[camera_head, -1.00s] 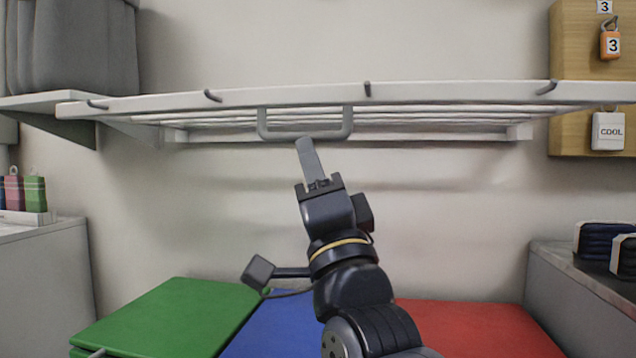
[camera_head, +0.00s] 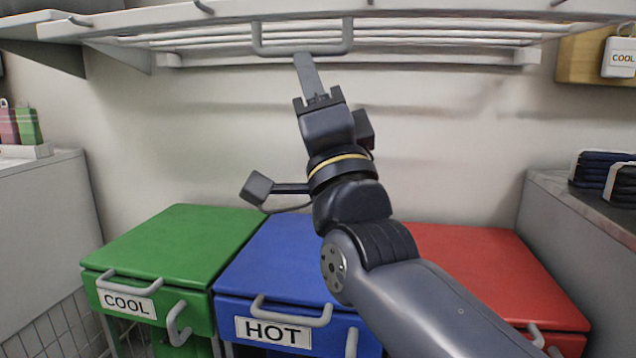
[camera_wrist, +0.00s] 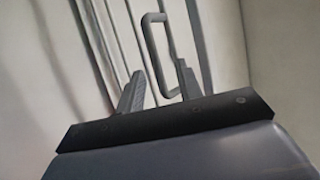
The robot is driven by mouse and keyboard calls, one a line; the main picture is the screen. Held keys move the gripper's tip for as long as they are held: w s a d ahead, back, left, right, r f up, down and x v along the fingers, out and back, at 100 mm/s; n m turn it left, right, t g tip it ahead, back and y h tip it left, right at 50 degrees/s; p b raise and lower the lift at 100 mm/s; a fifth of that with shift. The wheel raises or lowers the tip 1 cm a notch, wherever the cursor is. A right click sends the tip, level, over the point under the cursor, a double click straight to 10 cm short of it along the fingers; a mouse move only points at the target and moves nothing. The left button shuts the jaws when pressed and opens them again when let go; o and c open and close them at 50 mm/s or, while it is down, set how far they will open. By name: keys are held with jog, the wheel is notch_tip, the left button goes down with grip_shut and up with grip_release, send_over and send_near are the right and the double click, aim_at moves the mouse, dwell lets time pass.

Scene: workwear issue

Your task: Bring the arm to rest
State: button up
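My gripper (camera_head: 304,62) is raised, its fingers pointing up just under the grey loop handle (camera_head: 302,50) on the front of the white overhead rack. In the wrist view, the two fingers of my gripper (camera_wrist: 159,82) stand apart with nothing held between them. The handle (camera_wrist: 150,50) shows beyond and between the fingertips there; I cannot tell whether they touch it. My arm (camera_head: 420,300) reaches up from the lower right, in front of the blue and red lids.
Below stand a green COOL bin (camera_head: 180,245), a blue HOT bin (camera_head: 275,255) and a red bin (camera_head: 480,265), all with closed lids. The white rack (camera_head: 420,20) spans overhead. Counters flank left (camera_head: 40,190) and right (camera_head: 590,210); dark folded items (camera_head: 600,170) lie on the right one.

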aim_at(297, 48)
jog(key=shift+x, duration=3.4)
jog(key=shift+w+f, duration=0.1)
jog(key=shift+w, duration=0.05)
jog(key=shift+a, duration=0.1)
